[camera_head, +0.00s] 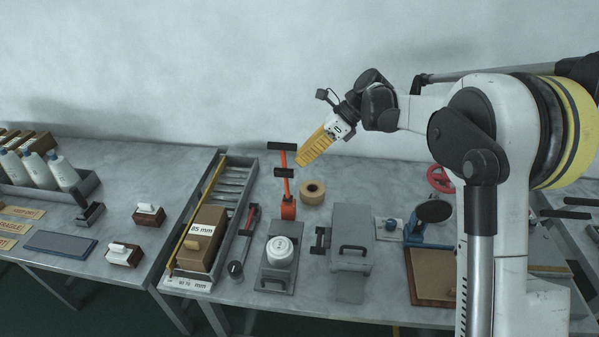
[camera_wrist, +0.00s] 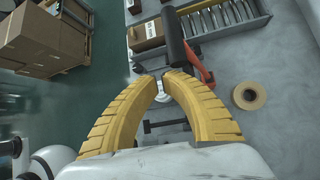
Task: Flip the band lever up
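An orange upright lever (camera_head: 285,187) with two black crossbars stands at the back of a grey fixture (camera_head: 272,284) that holds a white round part (camera_head: 280,251). It looks like the band lever, though no label shows. My gripper (camera_head: 302,161) has yellow ribbed fingers and hangs just right of the lever's top crossbar in the head view. In the wrist view my fingertips (camera_wrist: 160,80) come close together with only a narrow gap and nothing held. A black bar (camera_wrist: 174,42) and orange arm (camera_wrist: 201,66) lie just beyond the tips. Contact is not visible.
A tape roll (camera_head: 313,191) lies right of the lever. A grey tray (camera_head: 232,190) holds a brown box (camera_head: 204,238) at left. A red-and-black tool (camera_head: 247,222) lies beside it. A grey box fixture (camera_head: 352,250) with handles stands at right. A wall closes off the back.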

